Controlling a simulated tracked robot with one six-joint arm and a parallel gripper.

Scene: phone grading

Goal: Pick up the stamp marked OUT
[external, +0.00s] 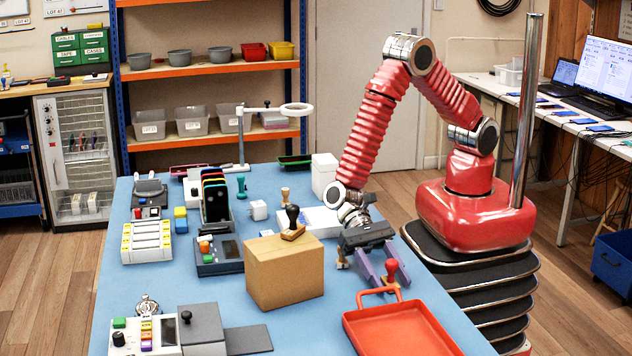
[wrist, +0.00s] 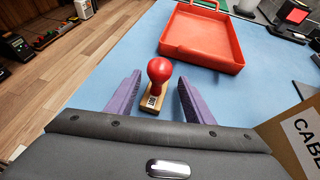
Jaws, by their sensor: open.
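A stamp with a round red knob and a wooden base stands upright on the blue table, seen in the wrist view (wrist: 158,72) and the external view (external: 392,279). A dark-knobbed stamp (external: 292,220) stands on a cardboard box (external: 285,273). A pale wooden stamp (external: 285,196) stands behind the box.
An orange-red tray (external: 362,322) lies close to the stamp; it shows in the wrist view (wrist: 202,53). The cardboard box is near my gripper's other side. A phone rack (external: 215,195) and several devices fill the table's left side. The right table edge is near.

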